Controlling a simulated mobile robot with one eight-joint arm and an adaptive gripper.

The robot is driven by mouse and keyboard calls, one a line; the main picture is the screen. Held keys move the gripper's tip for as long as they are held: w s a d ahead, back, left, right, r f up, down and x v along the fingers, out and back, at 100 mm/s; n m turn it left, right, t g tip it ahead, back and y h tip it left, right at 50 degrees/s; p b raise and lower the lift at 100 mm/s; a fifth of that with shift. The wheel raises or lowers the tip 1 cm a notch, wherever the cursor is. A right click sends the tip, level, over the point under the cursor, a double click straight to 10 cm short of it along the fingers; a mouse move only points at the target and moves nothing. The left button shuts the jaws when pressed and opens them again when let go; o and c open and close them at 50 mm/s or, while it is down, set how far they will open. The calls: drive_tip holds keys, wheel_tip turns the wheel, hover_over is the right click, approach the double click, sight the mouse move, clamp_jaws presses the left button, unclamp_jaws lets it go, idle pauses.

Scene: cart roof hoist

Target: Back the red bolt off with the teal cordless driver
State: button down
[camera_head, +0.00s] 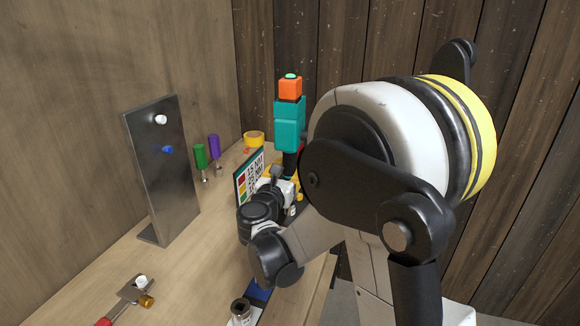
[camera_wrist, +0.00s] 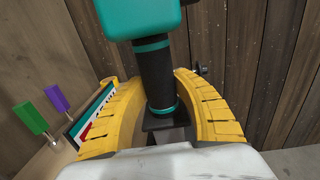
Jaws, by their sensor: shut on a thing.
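The teal cordless driver (camera_head: 289,125) stands upright above the bench, with an orange block and a pale green cap on top. My gripper (camera_head: 297,182) is shut on its black handle. In the wrist view the yellow fingers of my gripper (camera_wrist: 150,78) curve around both sides of the black handle, and the driver's teal body (camera_wrist: 140,15) shows above. A dark metal plate (camera_head: 165,185) stands upright to the left, with a white bolt head (camera_head: 160,119) and a blue one (camera_head: 168,149). I cannot make out a red bolt on it.
Green (camera_head: 200,156) and purple (camera_head: 214,146) handled tools stand behind the plate. A printed board (camera_head: 245,180) is beside my gripper. A yellow roll (camera_head: 254,138) lies at the back. A red-handled tool (camera_head: 128,296) lies at front left. Bare bench (camera_head: 195,262) lies before the plate.

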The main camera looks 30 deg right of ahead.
drive_tip(key=shift+r+p, duration=2.35)
drive_tip(key=shift+r, duration=1)
drive_tip(key=shift+f, duration=0.1)
